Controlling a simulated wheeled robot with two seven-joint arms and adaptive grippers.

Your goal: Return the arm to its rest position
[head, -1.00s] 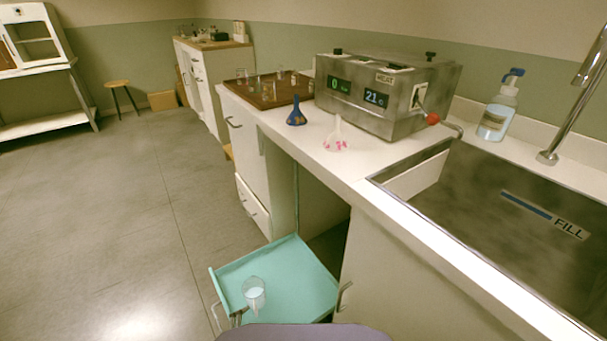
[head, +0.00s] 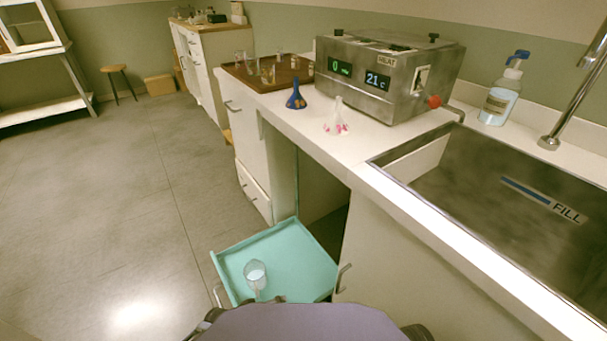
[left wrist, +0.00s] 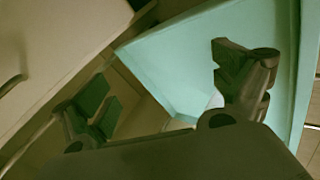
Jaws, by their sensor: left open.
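My left gripper (left wrist: 165,92) is open in the left wrist view, its two dark fingers spread wide with nothing held between them. It is close to the teal pull-out tray (left wrist: 185,65), which fills much of that view. A small pale patch beside the right-hand finger in the wrist view may be the beaker; I cannot tell. The left gripper's fingers are not clear in the head view. My right gripper is not in view.
A white counter (head: 350,150) holds a blue flask (head: 296,97), a white flask with pink marks (head: 337,120), a brown tray (head: 245,75) of glassware, a metal heating bath (head: 385,80) and a soap bottle (head: 498,95). A sink (head: 490,190) is right. The floor at left is clear.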

